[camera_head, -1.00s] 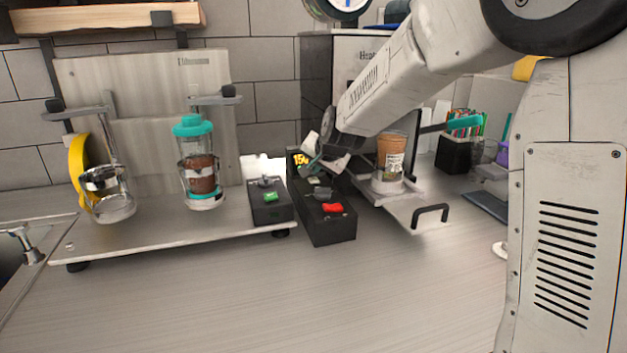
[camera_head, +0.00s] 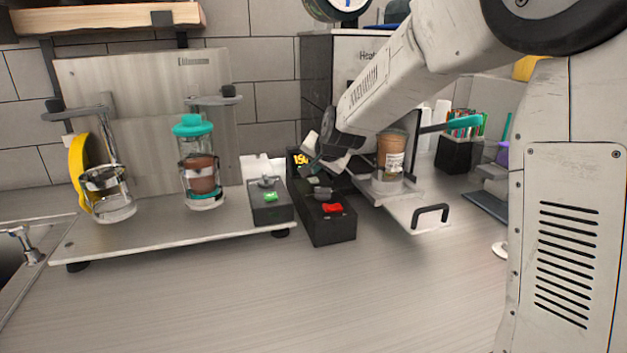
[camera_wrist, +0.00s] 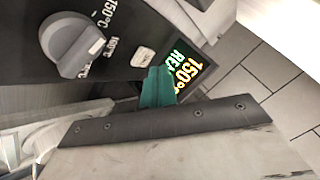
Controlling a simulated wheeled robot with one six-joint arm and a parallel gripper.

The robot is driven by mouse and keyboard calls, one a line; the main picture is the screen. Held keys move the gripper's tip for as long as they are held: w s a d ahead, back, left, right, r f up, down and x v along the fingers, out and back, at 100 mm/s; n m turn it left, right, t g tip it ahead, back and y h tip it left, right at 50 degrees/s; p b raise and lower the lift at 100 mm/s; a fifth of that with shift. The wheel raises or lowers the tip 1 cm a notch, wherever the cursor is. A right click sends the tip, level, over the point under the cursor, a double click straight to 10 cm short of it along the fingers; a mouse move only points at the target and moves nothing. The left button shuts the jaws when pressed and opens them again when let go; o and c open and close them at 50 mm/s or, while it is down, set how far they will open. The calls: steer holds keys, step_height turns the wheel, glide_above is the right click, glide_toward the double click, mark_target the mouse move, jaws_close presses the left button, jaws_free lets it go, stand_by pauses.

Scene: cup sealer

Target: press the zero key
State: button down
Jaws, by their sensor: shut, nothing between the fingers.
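The black control box (camera_head: 328,229) stands beside the cup sealer (camera_head: 317,80). In the wrist view, a small pale key (camera_wrist: 143,57) with lettering too small to read sits on its panel, between the grey knob (camera_wrist: 78,46) and the lit display (camera_wrist: 188,70). I cannot confirm that it is the zero key. My gripper (camera_wrist: 157,88) is shut and empty, its teal tip just below and right of this key; contact cannot be told. In the head view my gripper (camera_head: 312,167) is over the back end of the box, partly hiding the display.
A red button (camera_head: 333,208) is at the box's front end. A second control box (camera_head: 270,212) with a green button is to the left. A paper cup (camera_head: 391,150) sits in the sealer's tray (camera_head: 405,206) at right. The counter in front is clear.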

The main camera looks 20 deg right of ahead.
mark_target(315, 181)
steer(key=shift+f, duration=0.15)
stand_by(0.4)
steer(key=shift+f, duration=0.3)
steer(key=shift+f, duration=0.45)
stand_by(0.8)
steer(key=shift+r, duration=0.85)
steer(key=shift+r, duration=0.1)
steer(key=shift+r, duration=2.45)
